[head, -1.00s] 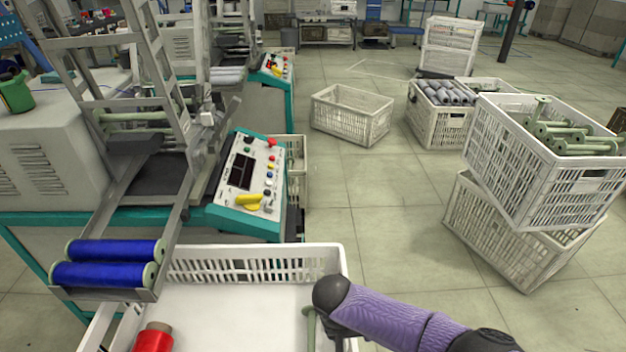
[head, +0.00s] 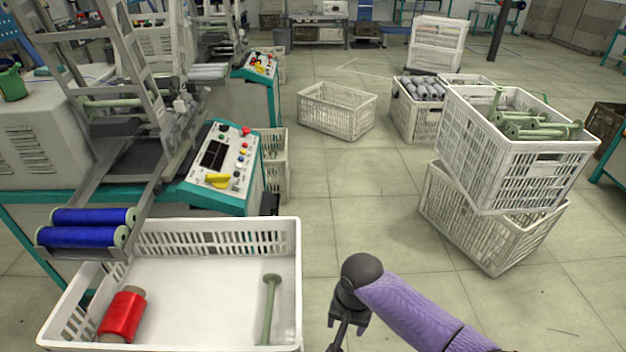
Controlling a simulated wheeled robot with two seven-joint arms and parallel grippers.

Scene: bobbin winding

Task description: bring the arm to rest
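My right arm comes in from the lower right with a purple sleeve. Its gripper (head: 340,335) hangs at the bottom edge, right of the white crate (head: 298,262) and apart from it; its fingertips are cut off, so I cannot tell whether it is open. My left gripper is not in view. In the crate lie a red bobbin (head: 123,314) at the left and an empty green bobbin (head: 268,308) at the right. Two blue bobbins (head: 92,226) rest side by side on the chute of the winding machine (head: 150,150).
The control panel (head: 224,158) stands behind the crate. Two stacked white crates (head: 505,160) stand at the right, the upper one holding several empty green bobbins. Another empty crate (head: 335,112) is on the floor further back. The floor between them is clear.

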